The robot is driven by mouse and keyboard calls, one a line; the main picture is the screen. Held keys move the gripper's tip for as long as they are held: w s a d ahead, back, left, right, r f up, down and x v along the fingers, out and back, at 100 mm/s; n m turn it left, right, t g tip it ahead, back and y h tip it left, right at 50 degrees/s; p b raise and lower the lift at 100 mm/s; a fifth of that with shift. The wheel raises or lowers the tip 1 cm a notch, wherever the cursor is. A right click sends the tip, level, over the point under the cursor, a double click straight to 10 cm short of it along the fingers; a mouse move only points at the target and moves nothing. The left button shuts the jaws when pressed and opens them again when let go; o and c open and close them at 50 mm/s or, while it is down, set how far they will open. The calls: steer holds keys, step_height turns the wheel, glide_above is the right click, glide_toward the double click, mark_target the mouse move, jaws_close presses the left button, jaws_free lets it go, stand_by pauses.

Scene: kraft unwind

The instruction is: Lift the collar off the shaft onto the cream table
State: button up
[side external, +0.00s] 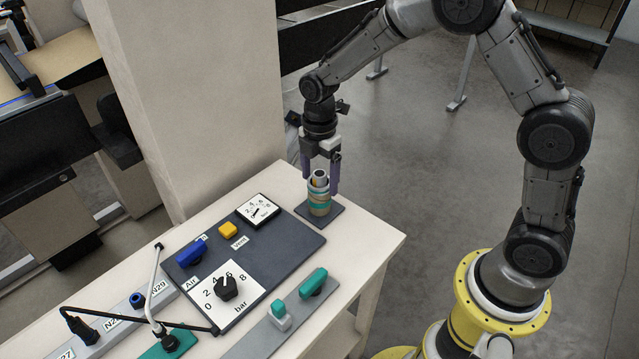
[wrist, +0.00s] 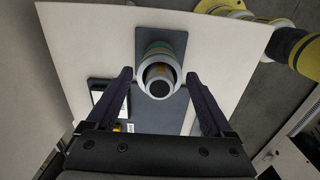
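A short upright stack of rings in tan, teal and grey (side external: 320,203) stands on a dark square base plate (side external: 331,219) near the back edge of the cream table (side external: 372,241). A pale hollow end (side external: 319,178) shows at its top. I cannot tell which ring is the collar. In the wrist view the pale round top (wrist: 158,80) sits between my fingers, with a green and tan band (wrist: 163,49) beyond it. My gripper (side external: 320,188) points down over the stack. Its purple fingers are open, one on each side, and in the wrist view (wrist: 158,74) gaps show beside the top.
A dark control panel (side external: 290,258) with a gauge (side external: 258,211), yellow button (side external: 228,229), blue handle (side external: 191,252) and black knob (side external: 226,287) lies beside the stack. A cream column (side external: 195,90) rises behind the table. Bare cream tabletop lies right of the base plate.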

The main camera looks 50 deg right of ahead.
steer(key=c, duration=1.1)
step_height(320, 180, up, 10)
steer(key=shift+r, duration=0.1)
